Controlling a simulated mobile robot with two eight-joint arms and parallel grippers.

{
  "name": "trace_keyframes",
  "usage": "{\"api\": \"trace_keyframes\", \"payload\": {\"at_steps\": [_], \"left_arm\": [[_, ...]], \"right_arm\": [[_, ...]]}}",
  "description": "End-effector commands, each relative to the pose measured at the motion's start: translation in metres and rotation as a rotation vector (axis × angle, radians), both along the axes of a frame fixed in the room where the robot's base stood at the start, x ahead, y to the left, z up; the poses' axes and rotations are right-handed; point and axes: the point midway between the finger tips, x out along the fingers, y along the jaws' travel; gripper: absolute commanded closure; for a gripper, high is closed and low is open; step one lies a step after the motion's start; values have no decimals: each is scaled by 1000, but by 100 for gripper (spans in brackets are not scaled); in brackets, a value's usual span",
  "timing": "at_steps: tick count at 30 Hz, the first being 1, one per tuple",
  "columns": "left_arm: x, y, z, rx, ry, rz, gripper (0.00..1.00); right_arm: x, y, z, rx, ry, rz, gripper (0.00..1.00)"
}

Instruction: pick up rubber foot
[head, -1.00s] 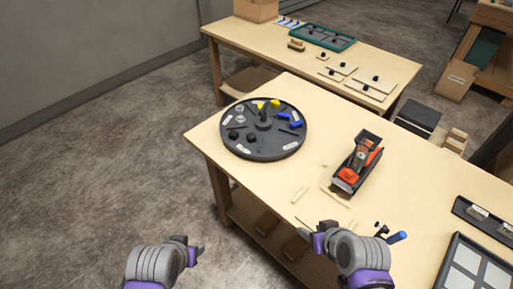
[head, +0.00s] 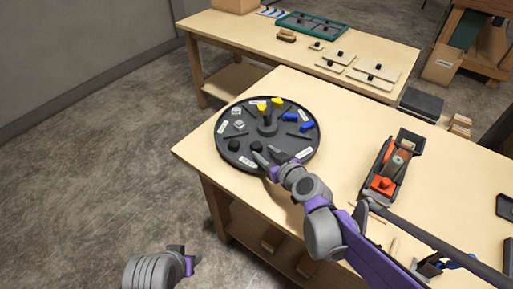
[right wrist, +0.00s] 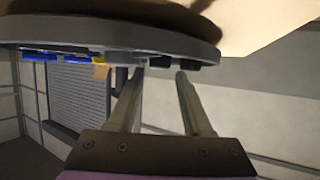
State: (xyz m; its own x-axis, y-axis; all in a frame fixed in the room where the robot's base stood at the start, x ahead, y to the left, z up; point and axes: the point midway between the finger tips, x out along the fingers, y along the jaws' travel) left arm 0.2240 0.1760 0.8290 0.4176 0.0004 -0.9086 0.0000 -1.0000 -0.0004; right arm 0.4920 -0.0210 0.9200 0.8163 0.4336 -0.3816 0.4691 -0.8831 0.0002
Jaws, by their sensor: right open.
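Two small black rubber feet sit at the near left of the round dark tray (head: 292,169), one to the left (head: 234,145) and one to the right (head: 257,146). My right gripper (head: 269,157) is open and empty over the tray's near edge, close to the right black foot. In the right wrist view, its two fingers (right wrist: 160,74) are apart and reach the tray's rim. Dark pieces (right wrist: 190,58) show there near the fingertips; I cannot tell whether they touch. My left gripper (head: 186,258) appears open and empty, low at the left, away from the table.
The tray also holds yellow pieces (head: 277,101), blue pieces (head: 291,117), clear pieces (head: 239,125) and a central post (head: 267,124). An orange-and-black device (head: 392,168) stands to the right on the table (head: 340,105). A second table (head: 235,38) stands behind.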

Motion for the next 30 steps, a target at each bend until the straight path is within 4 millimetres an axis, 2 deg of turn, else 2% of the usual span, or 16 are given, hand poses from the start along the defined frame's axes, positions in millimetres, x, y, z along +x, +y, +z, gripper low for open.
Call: {"api": "trace_keyframes", "payload": {"at_steps": [9, 18, 26, 27, 30], "left_arm": [[0, 0, -7, 0, 2, 0, 50], [0, 0, -7, 0, 2, 0, 50], [0, 0, -7, 0, 2, 0, 50], [0, 0, -7, 0, 2, 0, 50], [0, 0, -7, 0, 2, 0, 50]], "right_arm": [[36, 19, -16, 0, 0, 1, 50], [40, 21, -17, 0, 0, 0, 50], [39, 20, -17, 0, 1, 0, 97], [39, 20, -17, 0, 1, 0, 100], [39, 20, -17, 0, 1, 0, 100]]}}
